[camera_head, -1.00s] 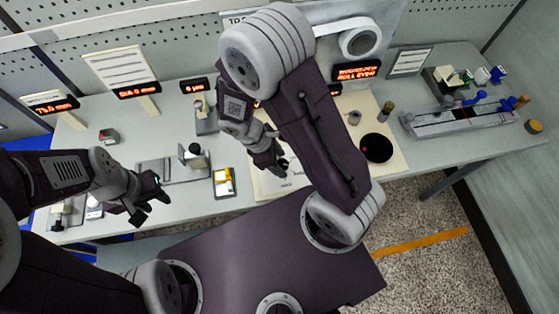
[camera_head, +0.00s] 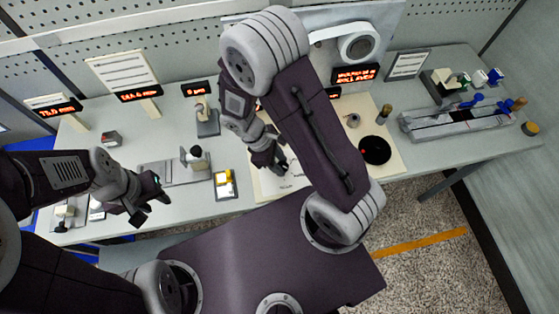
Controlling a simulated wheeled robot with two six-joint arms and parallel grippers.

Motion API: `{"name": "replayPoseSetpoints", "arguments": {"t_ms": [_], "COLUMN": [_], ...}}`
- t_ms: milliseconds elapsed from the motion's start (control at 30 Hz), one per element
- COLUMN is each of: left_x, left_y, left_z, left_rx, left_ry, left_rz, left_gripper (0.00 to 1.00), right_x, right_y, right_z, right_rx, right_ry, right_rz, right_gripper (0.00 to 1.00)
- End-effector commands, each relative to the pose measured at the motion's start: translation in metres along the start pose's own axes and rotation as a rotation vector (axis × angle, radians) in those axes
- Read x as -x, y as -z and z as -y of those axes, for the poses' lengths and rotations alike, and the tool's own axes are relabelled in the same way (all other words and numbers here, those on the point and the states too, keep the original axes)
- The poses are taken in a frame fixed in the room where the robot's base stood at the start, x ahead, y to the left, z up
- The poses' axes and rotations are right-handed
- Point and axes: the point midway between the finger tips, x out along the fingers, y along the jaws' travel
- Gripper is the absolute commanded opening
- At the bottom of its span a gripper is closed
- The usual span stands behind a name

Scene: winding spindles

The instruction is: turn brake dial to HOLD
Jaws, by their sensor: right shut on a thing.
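My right gripper (camera_head: 281,166) reaches down over the left part of a cream board (camera_head: 392,160) on the table. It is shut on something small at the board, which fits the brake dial. The fingers and arm hide the dial, and its pointer and HOLD mark cannot be read. Faint print shows on the board beside the fingertips. My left gripper (camera_head: 152,199) is open and empty near the table's front left edge, well away from the board.
A black disc (camera_head: 375,150), a grey knob (camera_head: 352,121) and a peg (camera_head: 384,114) stand on the board, right of my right arm. A white roll (camera_head: 360,43) is behind. A yellow-and-white block (camera_head: 225,183) lies left of the board. A long grey fixture (camera_head: 458,121) stands at right.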

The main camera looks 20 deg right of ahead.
Motion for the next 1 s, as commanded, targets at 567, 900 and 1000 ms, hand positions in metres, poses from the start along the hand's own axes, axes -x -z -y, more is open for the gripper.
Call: {"name": "replayPoseSetpoints", "arguments": {"t_ms": [567, 900, 1000], "left_x": [0.033, 0.041, 0.043], "left_y": [0.003, 0.004, 0.004], "left_z": [-0.001, -0.001, -0.001], "left_rx": [0.0, 0.0, 0.0], "left_ry": [0.0, 0.0, 0.0], "left_rz": [0.0, 0.0, 0.0], "left_gripper": [0.36, 0.36, 0.36], "right_x": [0.002, 0.001, 0.0], "right_y": [-0.003, -0.003, -0.003], "right_z": [-0.005, -0.006, -0.007], "right_rx": [-0.491, -0.699, -0.735], "right_ry": [0.203, 0.289, 0.304], "right_rz": [0.0, -0.001, -0.001], "right_gripper": [0.0, 0.0, 0.0]}}
